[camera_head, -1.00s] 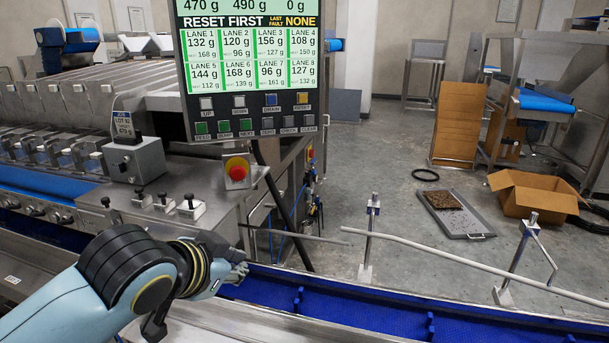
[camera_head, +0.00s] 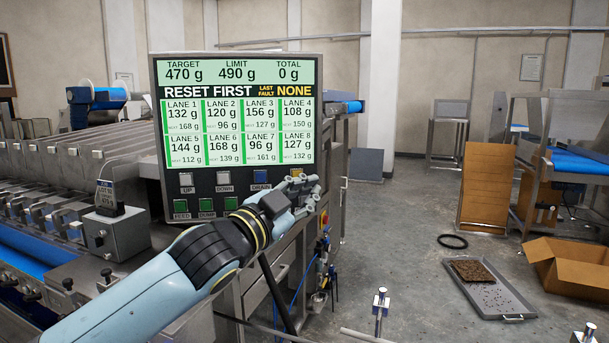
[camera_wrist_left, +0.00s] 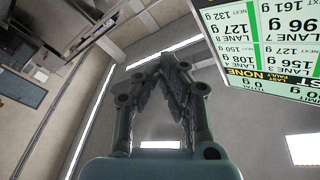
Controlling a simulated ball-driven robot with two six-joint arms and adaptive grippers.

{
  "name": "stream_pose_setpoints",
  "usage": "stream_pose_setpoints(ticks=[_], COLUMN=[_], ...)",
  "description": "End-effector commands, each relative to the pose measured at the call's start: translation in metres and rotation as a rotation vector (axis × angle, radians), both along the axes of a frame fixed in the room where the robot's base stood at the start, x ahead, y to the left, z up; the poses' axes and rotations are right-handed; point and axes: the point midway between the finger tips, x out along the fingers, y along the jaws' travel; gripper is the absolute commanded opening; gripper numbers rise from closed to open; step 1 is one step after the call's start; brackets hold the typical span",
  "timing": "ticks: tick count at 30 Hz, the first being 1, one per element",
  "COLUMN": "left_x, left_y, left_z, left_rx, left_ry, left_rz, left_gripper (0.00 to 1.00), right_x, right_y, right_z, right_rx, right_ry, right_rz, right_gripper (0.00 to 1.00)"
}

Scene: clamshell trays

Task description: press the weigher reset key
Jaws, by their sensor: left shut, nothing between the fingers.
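The weigher's control panel (camera_head: 158,140) stands upright at the centre of the head view; its screen (camera_head: 238,92) reads "RESET FIRST". A yellow key (camera_head: 296,173) shows at the right of the upper key row, its lower part covered by my left gripper; its label cannot be read. My left gripper (camera_head: 312,187) is shut and empty, in front of the panel's lower right corner. I cannot tell its gap to the panel. The left wrist view shows its fingers (camera_wrist_left: 174,64) together, with the screen upside down at right. My right gripper is not in view.
Grey up (camera_head: 186,183) and down (camera_head: 223,181) keys and a blue drain key (camera_head: 261,178) sit left of the yellow key. Green keys (camera_head: 206,205) lie below; my gripper and forearm hide the lower right keys. Open floor (camera_head: 410,220) lies right of the panel.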

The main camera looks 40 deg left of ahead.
Motion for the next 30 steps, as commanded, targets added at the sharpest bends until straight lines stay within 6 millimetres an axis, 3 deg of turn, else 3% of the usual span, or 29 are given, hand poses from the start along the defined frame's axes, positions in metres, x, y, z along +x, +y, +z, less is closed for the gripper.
stream_pose_setpoints(ticks=[8, 18, 30], left_x=[0.0, 0.023, 0.059], left_y=[0.0, 0.022, 0.055], left_z=[0.0, 0.0, 0.003], left_rx=[0.0, 0.002, -0.002], left_ry=[0.001, 0.0, 0.003], left_rz=[0.001, 0.002, 0.001], left_gripper=[0.0, 0.0, 0.0], right_x=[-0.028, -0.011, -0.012], right_y=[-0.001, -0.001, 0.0], right_z=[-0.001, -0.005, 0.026], right_rx=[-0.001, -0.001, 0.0], right_ry=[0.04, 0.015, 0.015], right_rz=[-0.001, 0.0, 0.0], right_gripper=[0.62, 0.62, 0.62])
